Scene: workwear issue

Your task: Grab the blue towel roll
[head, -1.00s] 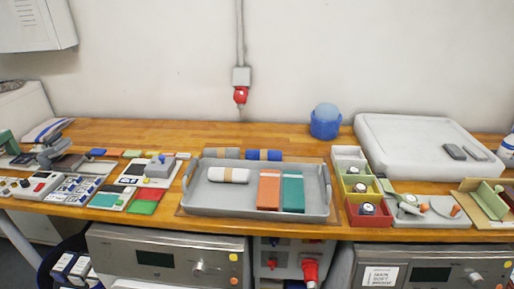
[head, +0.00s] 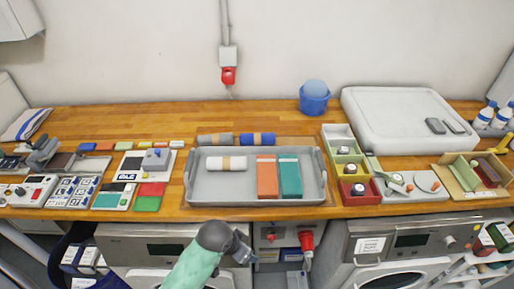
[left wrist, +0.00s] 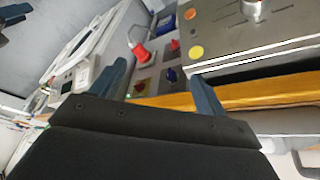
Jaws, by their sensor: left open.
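The blue towel roll (head: 257,139) lies on the wooden counter just behind the grey tray (head: 205,194). It has a tan band and lies end to end with a grey roll (head: 214,140). My left gripper (head: 246,256) is in front of the counter, below its front edge and well short of the roll. In the left wrist view my left gripper (left wrist: 160,82) has its two fingers apart with nothing between them. The roll cannot be made out in that view. My right gripper is not in view.
The tray holds a white roll (head: 227,163), orange (head: 267,177) and teal (head: 290,175) packs. A blue bucket (head: 313,102) stands behind right, and open coloured bins (head: 352,168) stand right. The counter behind the rolls is clear. A red plug (head: 306,243) juts out below the counter.

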